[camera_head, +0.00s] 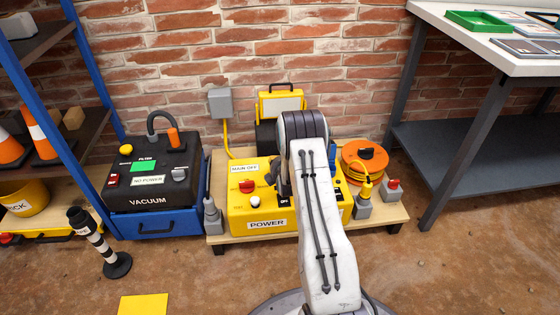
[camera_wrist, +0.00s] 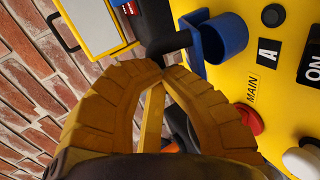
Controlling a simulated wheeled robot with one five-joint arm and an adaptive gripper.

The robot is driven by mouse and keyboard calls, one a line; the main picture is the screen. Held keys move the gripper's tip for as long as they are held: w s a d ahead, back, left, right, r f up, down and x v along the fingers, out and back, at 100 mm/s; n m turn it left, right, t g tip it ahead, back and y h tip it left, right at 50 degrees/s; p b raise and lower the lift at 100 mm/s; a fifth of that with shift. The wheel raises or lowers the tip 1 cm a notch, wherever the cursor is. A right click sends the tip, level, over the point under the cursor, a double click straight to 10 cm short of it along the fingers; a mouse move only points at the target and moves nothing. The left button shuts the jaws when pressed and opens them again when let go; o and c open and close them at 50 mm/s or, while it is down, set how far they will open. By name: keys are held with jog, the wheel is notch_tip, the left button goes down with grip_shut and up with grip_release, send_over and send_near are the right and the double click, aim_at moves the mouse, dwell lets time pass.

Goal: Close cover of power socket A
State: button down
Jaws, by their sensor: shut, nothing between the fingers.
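In the wrist view the blue power socket A (camera_wrist: 228,40) is a round cup on a yellow panel, beside a black label A (camera_wrist: 268,50). A blue angled piece (camera_wrist: 192,52) stands at its left side; I cannot tell for sure if it is the cover or how far it is open. My gripper (camera_wrist: 163,70) is shut and empty, its yellow-brown fingertips meeting just left of the blue piece, close to a dark bar (camera_wrist: 168,42). I cannot tell if they touch it. In the head view my arm hides the gripper and most of the socket area of the power box (camera_head: 250,208).
A red main switch (camera_wrist: 248,118) and a white knob (camera_wrist: 303,162) lie near the fingers. A vacuum unit (camera_head: 150,185) stands left of the power box, an orange cable reel (camera_head: 364,158) right of it. A workbench (camera_head: 460,150) is at right. The front floor is mostly clear.

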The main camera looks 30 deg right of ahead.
jog(key=shift+s+a+f, duration=0.15)
jog(key=shift+s+f, duration=0.05)
jog(key=shift+f, duration=0.2)
dwell(0.4)
dwell(0.9)
jog(key=c, duration=1.3)
grip_release()
jog(key=shift+r+t, duration=0.15)
jog(key=shift+t, duration=0.15)
jog(key=shift+s, duration=0.1)
jog(key=v, duration=1.1)
jog(key=shift+s+a, duration=0.2)
jog(key=shift+s, duration=0.05)
jog(key=shift+r, duration=0.15)
